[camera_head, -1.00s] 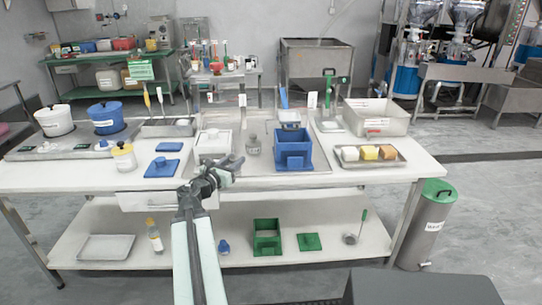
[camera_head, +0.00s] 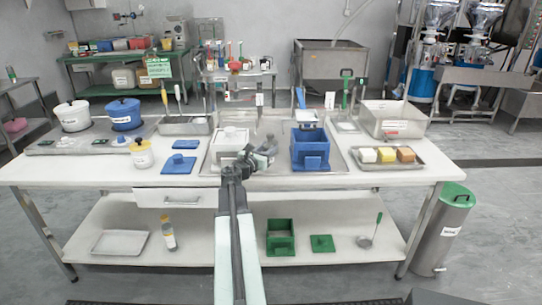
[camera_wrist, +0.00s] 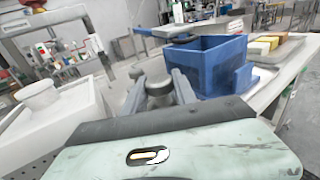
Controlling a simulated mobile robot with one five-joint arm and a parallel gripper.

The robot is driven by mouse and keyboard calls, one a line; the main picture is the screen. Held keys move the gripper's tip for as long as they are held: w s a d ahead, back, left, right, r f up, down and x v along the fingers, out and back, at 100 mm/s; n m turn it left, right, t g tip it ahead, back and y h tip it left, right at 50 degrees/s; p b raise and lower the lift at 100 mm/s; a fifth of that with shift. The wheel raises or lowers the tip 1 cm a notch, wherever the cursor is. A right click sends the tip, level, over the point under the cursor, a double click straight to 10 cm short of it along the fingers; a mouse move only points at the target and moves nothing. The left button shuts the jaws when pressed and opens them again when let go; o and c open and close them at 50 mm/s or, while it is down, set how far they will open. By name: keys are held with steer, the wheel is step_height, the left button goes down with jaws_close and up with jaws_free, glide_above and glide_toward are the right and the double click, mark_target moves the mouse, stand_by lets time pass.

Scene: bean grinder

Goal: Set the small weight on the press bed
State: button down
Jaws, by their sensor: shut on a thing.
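A small grey metal weight (camera_wrist: 159,88) with a knob top sits between the two fingers of my gripper (camera_wrist: 168,90) in the wrist view. In the head view, the gripper (camera_head: 262,156) is shut on the weight (camera_head: 270,145) over the steel tray, between a white box and a blue box. An open blue box (camera_head: 310,150) stands to its right; it also shows in the wrist view (camera_wrist: 208,68). I cannot tell for sure which part is the press bed. The fingers hide part of the weight.
The white lidded box (camera_head: 232,141) is close to my gripper's left. A tray of coloured blocks (camera_head: 387,157) lies right of the blue box, with a steel basin (camera_head: 395,118) behind. Blue flat pieces (camera_head: 179,164) lie at left. The counter's front edge is clear.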

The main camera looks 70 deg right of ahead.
steer(key=d, duration=0.3)
steer(key=shift+s+f, duration=0.1)
steer(key=shift+f, duration=0.05)
steer(key=f+b, duration=0.3)
steer(key=b, duration=0.1)
steer(key=shift+s+f, duration=0.25)
steer(key=shift+f, duration=0.1)
steer(key=shift+w+f, duration=0.1)
steer(key=shift+w+a+r, duration=0.15)
steer(key=shift+w+r, duration=0.05)
steer(key=shift+f, duration=0.1)
steer(key=c, duration=1.4)
jaws_free()
steer(key=shift+f, duration=0.1)
steer(key=o, duration=0.4)
